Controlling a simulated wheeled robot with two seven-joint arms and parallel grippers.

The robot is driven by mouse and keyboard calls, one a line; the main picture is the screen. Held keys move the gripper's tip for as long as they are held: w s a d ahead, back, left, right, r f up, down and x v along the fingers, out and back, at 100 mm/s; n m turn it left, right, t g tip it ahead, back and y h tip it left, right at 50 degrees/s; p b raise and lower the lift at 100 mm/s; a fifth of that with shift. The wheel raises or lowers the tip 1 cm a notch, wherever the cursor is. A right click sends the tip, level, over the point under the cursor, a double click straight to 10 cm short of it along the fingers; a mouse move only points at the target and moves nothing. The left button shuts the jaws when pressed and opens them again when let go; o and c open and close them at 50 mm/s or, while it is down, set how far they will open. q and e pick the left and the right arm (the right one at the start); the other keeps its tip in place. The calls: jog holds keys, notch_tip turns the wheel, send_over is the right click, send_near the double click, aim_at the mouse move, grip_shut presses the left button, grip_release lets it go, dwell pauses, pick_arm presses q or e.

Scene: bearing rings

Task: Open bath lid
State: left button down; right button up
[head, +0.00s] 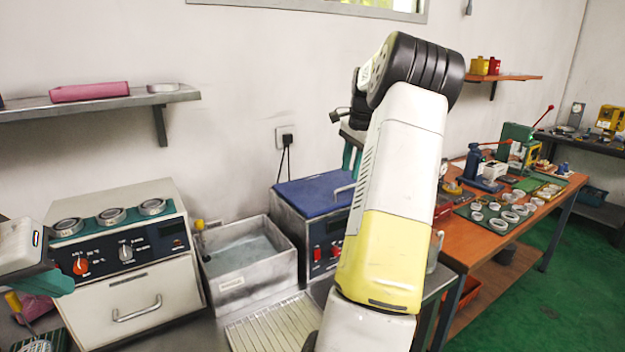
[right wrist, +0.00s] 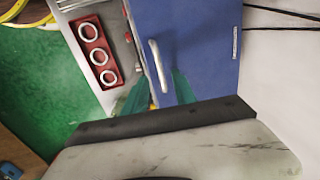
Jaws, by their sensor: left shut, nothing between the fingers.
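The bath's blue lid (head: 308,190) lies flat and closed on a grey box with red switches, right of the open water basin. In the right wrist view the lid (right wrist: 212,45) fills the upper middle, and its pale bar handle (right wrist: 158,62) runs along its left edge. My right gripper (right wrist: 161,82) is open, with a teal finger on each side of the handle's near end. I cannot tell whether either finger touches it. In the head view my right arm hides much of this gripper. My left gripper (head: 58,283) is shut and empty at the left edge.
A grey water basin (head: 248,262) stands left of the lidded bath. A cream machine (head: 130,265) with several rings on top is further left. A ribbed drain tray (head: 270,325) lies in front. An orange workbench (head: 500,225) with rings and tools is at the right.

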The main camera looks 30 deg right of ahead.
aim_at(348, 187)
jog(key=f, duration=0.3)
jog(key=w+f, duration=0.1)
jog(key=f, duration=0.1)
grip_shut()
jog(key=shift+r, duration=0.1)
dwell(1.3)
